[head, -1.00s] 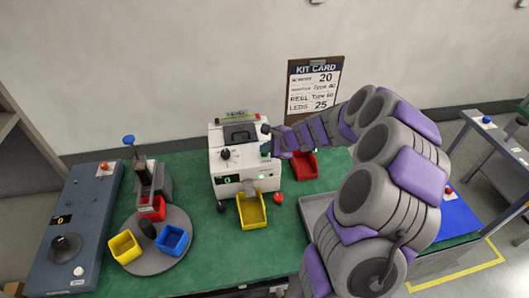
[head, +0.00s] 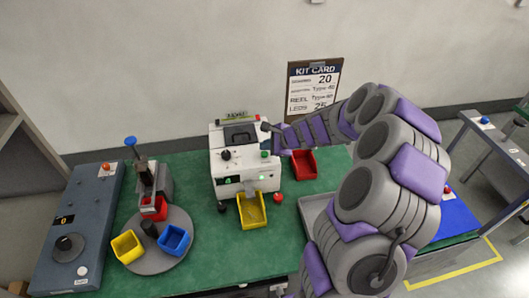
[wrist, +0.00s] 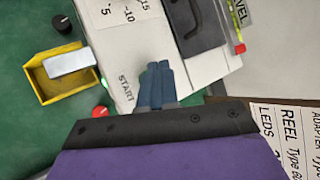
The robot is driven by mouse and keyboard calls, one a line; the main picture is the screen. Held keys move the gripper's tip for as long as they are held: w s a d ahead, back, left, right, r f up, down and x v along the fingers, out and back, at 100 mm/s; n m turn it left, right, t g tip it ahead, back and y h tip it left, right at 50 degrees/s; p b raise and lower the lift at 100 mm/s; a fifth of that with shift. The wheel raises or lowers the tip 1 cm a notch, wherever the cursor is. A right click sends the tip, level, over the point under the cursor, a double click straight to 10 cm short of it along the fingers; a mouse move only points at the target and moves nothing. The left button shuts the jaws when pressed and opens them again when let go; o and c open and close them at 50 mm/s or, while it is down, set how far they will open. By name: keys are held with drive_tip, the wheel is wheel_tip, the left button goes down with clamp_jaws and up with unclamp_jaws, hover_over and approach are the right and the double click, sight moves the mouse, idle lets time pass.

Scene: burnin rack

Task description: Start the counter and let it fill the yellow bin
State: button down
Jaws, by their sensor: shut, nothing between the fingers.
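The white counter (head: 232,160) stands on the green bench. Its spout (wrist: 70,61) hangs over the yellow bin (head: 252,222), which also shows in the wrist view (wrist: 36,84). I cannot tell whether anything lies in the bin. A green button (head: 265,154) is on the counter's right front edge. My gripper (wrist: 157,72) is shut and empty, beside the START label (wrist: 126,88) in the wrist view. The counter's display is too small to read surely.
A red bin (head: 303,165) stands right of the counter. Red (head: 278,198) and black (head: 221,207) knobs flank the yellow bin. A turntable (head: 150,262) with small bins is at left. A kit card (head: 315,88) stands behind. The front middle of the bench is clear.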

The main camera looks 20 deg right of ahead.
sight(266, 155)
wheel_tip(266, 155, up, 5)
drive_tip(key=p, duration=0.4)
drive_tip(key=shift+r+p, duration=0.1)
drive_tip(key=shift+p, duration=0.25)
idle(0.8)
